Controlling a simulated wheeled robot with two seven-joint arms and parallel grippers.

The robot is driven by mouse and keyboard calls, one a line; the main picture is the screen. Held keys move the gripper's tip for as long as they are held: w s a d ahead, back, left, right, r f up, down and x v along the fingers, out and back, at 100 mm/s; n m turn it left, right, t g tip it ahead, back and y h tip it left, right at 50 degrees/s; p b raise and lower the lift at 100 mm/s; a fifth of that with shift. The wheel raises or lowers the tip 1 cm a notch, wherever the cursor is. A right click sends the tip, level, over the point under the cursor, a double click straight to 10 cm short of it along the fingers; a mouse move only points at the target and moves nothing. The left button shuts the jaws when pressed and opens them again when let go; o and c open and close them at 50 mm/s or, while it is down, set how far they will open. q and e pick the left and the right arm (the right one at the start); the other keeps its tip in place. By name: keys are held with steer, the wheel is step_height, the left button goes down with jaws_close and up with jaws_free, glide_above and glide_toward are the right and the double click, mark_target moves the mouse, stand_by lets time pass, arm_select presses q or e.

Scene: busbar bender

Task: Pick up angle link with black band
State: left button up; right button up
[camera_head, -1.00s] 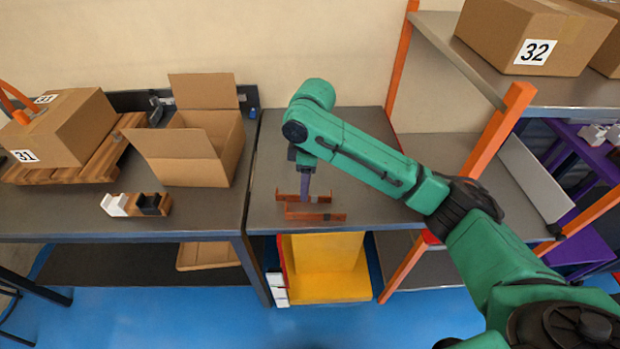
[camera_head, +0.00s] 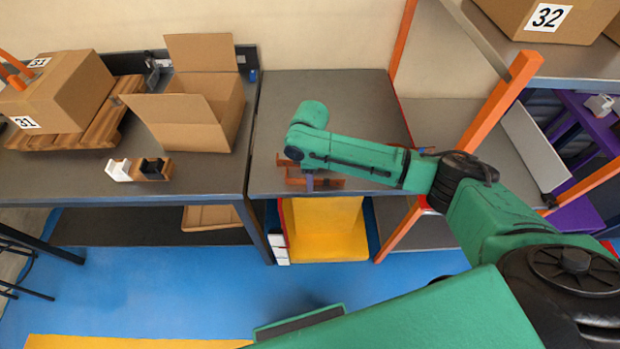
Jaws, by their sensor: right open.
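Copper-coloured angle links (camera_head: 330,183) lie on the grey table (camera_head: 345,95), near its front edge. Part of another copper piece shows just behind (camera_head: 284,160). My right arm and gripper cover much of them, and I cannot make out a black band on any piece. My right gripper (camera_head: 309,182) points down among the links, its jaws open. It is too small and too covered to tell whether it touches a link. My left gripper is not in view.
An open cardboard box (camera_head: 190,115), a tape-dispenser-like item (camera_head: 140,169) and box 31 (camera_head: 60,92) on a pallet stand on the left table. An orange-framed shelf (camera_head: 490,105) with box 32 (camera_head: 545,20) rises at right. The table's back is clear.

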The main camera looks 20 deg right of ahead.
jaws_close()
steer(key=shift+w, duration=0.1)
stand_by(1.2)
